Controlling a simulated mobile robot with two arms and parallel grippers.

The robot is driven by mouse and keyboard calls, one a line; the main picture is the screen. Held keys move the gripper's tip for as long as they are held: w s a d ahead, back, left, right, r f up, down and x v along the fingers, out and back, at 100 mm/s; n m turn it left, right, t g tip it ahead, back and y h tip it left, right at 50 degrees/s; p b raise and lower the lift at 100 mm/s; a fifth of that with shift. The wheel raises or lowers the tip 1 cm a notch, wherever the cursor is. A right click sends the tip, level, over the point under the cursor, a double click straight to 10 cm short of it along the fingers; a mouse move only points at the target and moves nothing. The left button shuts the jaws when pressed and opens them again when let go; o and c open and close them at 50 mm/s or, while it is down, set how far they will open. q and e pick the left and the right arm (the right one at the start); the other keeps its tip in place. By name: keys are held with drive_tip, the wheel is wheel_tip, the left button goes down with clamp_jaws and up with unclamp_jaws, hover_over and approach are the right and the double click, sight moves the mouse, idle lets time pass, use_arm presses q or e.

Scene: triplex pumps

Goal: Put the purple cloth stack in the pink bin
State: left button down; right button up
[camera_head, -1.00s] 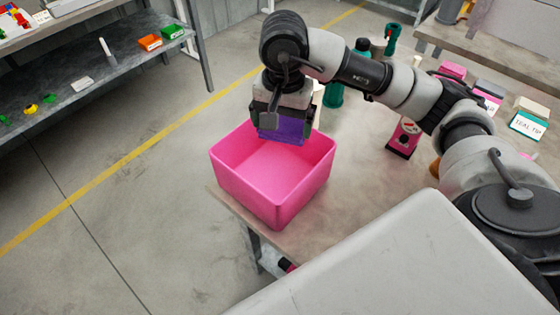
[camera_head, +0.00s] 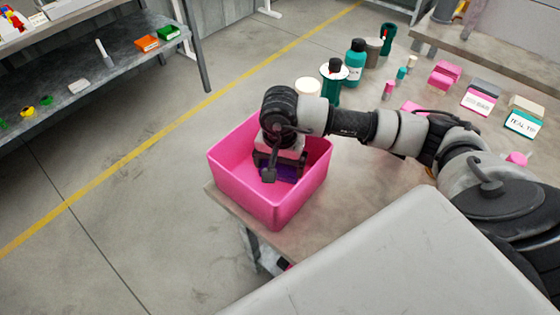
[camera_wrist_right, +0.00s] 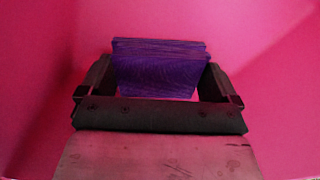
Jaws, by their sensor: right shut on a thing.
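The pink bin (camera_head: 281,211) stands at the near left corner of the table, open at the top. My right gripper (camera_head: 282,170) is down inside the bin, pointing downward. It is shut on the purple cloth stack (camera_head: 288,174), which is partly hidden behind the gripper in the head view. In the right wrist view the purple cloth stack (camera_wrist_right: 160,68) sits between the two fingers of the gripper (camera_wrist_right: 158,85), with pink bin walls (camera_wrist_right: 265,50) all around. I cannot tell whether the stack touches the bin floor. My left gripper is not in view.
Behind the bin on the table (camera_head: 350,165) stand a dark green bottle (camera_head: 333,85), a teal bottle (camera_head: 355,62) and a cream round item (camera_head: 307,88). Labelled boxes (camera_head: 479,97) stand farther right. A grey shelf (camera_head: 100,65) is at the far left, across open floor.

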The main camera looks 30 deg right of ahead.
sight(280, 166)
drive_tip(key=shift+f, duration=0.15)
drive_tip(key=o, duration=0.6)
wheel_tip(280, 166, up, 12)
drive_tip(key=shift+r+b, duration=0.2)
drive_tip(key=shift+b, duration=0.25)
drive_tip(key=shift+s+a+f, duration=0.1)
